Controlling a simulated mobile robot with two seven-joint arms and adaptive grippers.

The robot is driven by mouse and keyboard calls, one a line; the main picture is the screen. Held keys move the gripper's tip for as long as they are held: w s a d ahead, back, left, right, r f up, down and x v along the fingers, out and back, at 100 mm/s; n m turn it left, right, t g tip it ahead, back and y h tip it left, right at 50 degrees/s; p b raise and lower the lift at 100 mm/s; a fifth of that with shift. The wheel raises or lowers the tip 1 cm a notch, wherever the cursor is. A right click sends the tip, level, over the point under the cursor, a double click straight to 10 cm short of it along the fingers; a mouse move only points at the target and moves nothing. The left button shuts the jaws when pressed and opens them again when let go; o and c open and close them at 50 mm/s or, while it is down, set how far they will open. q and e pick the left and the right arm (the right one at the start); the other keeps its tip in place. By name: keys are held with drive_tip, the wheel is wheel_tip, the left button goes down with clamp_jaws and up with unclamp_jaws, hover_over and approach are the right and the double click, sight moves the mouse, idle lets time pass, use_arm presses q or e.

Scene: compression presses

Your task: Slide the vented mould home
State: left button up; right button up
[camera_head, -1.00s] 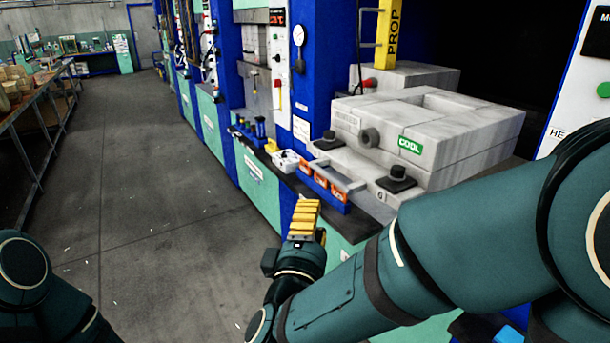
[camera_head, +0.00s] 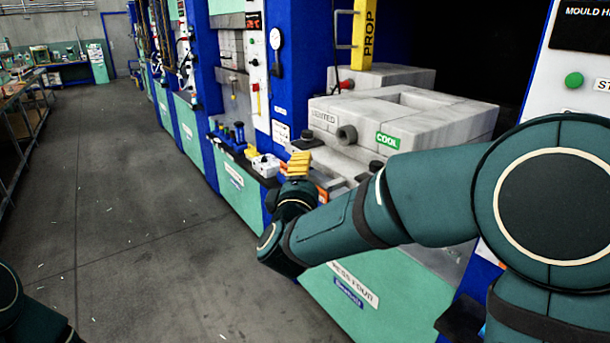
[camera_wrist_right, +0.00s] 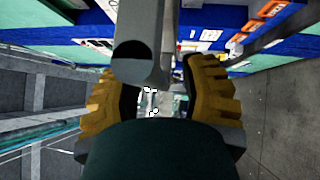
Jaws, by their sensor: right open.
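The vented mould (camera_head: 365,115) is a pale grey block, marked VENTED with a green COOL tag, in the head view. It sits on a grey plate in the press. It has a round dark boss on its front. My right gripper (camera_head: 300,163) has yellow ridged fingers and is left of the mould, near the bench's front edge. In the right wrist view its two fingers (camera_wrist_right: 158,98) are apart. A grey bar with a dark round end (camera_wrist_right: 135,62) shows between or before them; I cannot tell whether it touches them. My left gripper is out of view.
A yellow PROP post (camera_head: 362,35) stands behind the mould. A white control panel (camera_head: 585,110) with a green button is at the right. A white box (camera_head: 265,165) and blue items (camera_head: 232,138) line the ledge. The grey floor (camera_head: 130,200) at left is open.

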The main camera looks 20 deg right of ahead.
drive_tip(key=shift+o, duration=0.3)
clamp_jaws()
drive_tip(key=shift+d+r, duration=0.1)
drive_tip(key=shift+d, duration=0.05)
